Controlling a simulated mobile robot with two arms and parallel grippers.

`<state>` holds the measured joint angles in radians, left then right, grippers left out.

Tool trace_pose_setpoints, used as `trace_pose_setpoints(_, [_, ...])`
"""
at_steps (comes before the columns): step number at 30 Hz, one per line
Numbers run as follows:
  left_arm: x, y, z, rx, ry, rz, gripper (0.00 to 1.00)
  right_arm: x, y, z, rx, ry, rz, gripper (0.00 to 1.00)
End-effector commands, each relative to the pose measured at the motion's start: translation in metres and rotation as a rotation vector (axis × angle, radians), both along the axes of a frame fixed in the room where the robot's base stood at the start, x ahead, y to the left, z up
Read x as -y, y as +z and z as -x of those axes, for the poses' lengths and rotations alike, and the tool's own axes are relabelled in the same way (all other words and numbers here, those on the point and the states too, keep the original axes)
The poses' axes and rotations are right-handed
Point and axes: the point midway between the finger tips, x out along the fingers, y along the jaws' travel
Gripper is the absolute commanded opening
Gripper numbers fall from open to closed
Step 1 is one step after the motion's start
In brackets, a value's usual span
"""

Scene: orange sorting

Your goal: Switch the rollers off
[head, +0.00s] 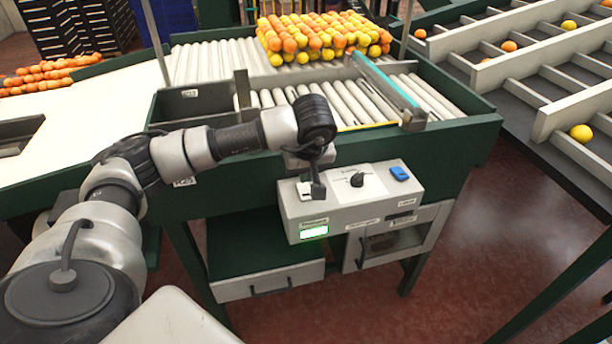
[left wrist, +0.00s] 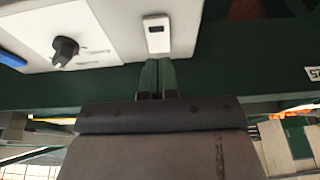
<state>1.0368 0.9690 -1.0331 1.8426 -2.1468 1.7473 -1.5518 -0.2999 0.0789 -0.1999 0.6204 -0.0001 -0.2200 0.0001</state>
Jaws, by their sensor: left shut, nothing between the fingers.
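The grey control box (head: 345,205) is fixed to the front of the green roller table. On its top are a small white switch (head: 304,189) at the left, a black knob (head: 357,180) and a blue button (head: 399,173). A panel (head: 314,232) on its front is lit green. My left gripper (head: 318,190) is shut and empty, pointing down right beside the white switch; contact cannot be told. In the left wrist view the closed fingertips (left wrist: 158,65) lie just below the white switch plate (left wrist: 156,33) with its dark inset. My right gripper is not in view.
Rollers (head: 340,100) lie behind the box, with a pile of oranges and yellow fruit (head: 320,38) at the back. A teal-edged bar (head: 388,84) crosses them. Drawers (head: 270,282) hang below. Sorting lanes (head: 540,75) stand at the right.

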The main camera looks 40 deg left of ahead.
Motion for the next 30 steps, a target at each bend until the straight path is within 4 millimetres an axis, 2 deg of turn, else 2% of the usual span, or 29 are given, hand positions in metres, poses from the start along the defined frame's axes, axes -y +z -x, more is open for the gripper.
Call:
trace_pose_setpoints(6, [0.014,0.048,0.011,0.008,-0.003,0.000,0.00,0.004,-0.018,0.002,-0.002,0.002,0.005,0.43])
trace_pose_setpoints(12, [0.023,0.081,0.018,0.005,0.000,0.000,0.00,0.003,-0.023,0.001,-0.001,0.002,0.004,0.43])
trace_pose_setpoints(18, [0.026,0.093,0.021,0.002,0.001,0.000,0.00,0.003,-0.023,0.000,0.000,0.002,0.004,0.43])
trace_pose_setpoints(26, [0.026,0.094,0.022,0.000,0.000,0.000,0.00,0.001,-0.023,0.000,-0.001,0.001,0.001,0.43])
trace_pose_setpoints(30, [0.035,0.087,0.021,-0.004,-0.011,0.037,0.00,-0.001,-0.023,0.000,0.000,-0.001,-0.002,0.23])
